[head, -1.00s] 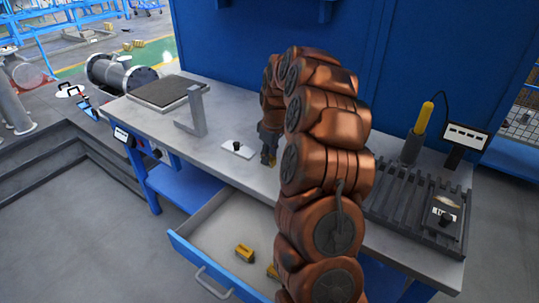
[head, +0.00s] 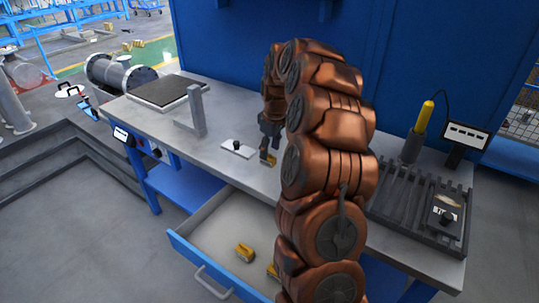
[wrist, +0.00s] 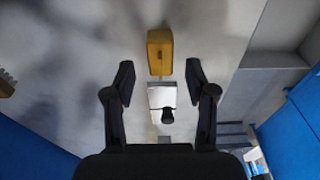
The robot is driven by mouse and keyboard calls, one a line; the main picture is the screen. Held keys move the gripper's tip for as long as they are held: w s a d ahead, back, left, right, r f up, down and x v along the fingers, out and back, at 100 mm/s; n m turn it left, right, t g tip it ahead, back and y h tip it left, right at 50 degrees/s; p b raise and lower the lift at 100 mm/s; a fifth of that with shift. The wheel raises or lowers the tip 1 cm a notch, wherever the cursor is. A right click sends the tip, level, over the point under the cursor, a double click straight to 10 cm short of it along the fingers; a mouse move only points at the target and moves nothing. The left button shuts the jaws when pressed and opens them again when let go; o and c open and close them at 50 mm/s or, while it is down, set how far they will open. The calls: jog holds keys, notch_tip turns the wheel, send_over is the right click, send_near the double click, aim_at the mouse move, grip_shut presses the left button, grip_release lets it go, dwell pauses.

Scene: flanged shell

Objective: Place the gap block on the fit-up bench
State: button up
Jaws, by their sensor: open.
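A yellow gap block (head: 268,159) sits on the grey top of the fit-up bench (head: 228,103), just below my gripper (head: 269,146). In the wrist view the yellow block (wrist: 160,52) lies ahead of my open gripper (wrist: 160,75), between the lines of its two fingers. The fingers stand apart from it on both sides, and nothing is held. My arm hides part of the bench.
A white plate with a black knob (head: 238,149) lies left of the block. An angle bracket (head: 197,112) stands farther left. An open drawer (head: 215,225) below holds yellow blocks (head: 245,252). A slotted rack (head: 405,205) is on the right.

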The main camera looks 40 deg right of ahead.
aim_at(272, 159)
notch_tip(272, 159, up, 9)
jog(key=s+b, duration=0.1)
jog(key=shift+d+r, duration=0.15)
jog(key=s+a+g, duration=0.1)
jog(key=s+a, duration=0.5)
jog(key=a, duration=0.4)
jog(key=s+a, duration=0.6)
jog(key=a, duration=0.4)
jog(key=s+a+f+m+g, duration=0.1)
jog(key=s+a+f+m, duration=0.1)
jog(key=s, duration=0.9)
jog(key=s+a+f+m+g, duration=0.1)
jog(key=s+a+f, duration=0.3)
jog(key=s, duration=0.8)
jog(key=shift+s+a+f+m, duration=0.25)
jog(key=shift+a+m, duration=0.15)
jog(key=shift+a, duration=0.2)
notch_tip(272, 159, up, 8)
jog(key=p, duration=0.7)
jog(key=shift+f, duration=0.15)
